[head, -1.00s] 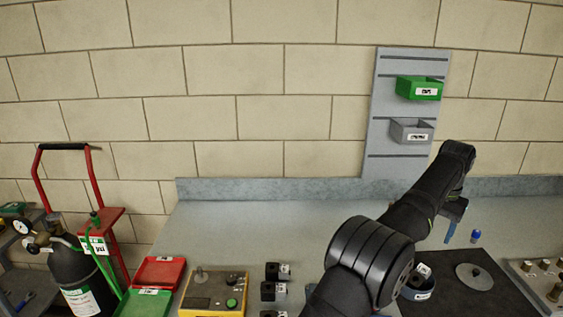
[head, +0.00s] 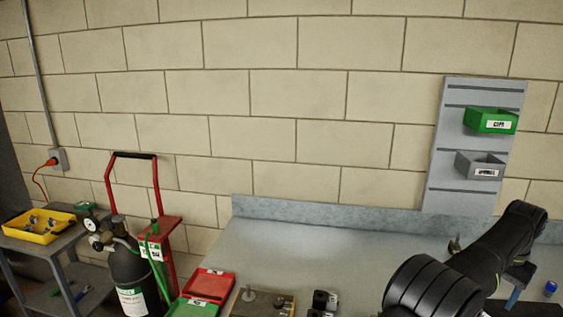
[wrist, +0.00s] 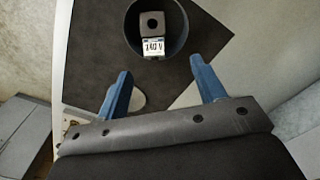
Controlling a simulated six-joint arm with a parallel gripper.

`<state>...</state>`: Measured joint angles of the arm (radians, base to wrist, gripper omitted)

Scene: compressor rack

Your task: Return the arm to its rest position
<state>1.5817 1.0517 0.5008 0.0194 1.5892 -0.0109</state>
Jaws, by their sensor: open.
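My gripper (wrist: 164,82) is open, with its two blue fingers apart and nothing between them in the wrist view. Ahead of the fingertips is a round dark dish (wrist: 183,44) holding a black block (wrist: 152,24) with a white label. The dish stands on a dark mat (wrist: 92,50). In the head view my arm reaches across the bench at the lower right, with the blue of my gripper (head: 518,280) just showing under the wrist. The dish and mat are outside the head view.
The grey bench (head: 300,245) has clear room at its middle. Red (head: 208,284) and green trays lie at its left front. A wall rack (head: 460,170) with green (head: 490,121) and grey bins (head: 480,165) rises behind my arm. A gas cylinder (head: 133,280) on a red trolley stands left.

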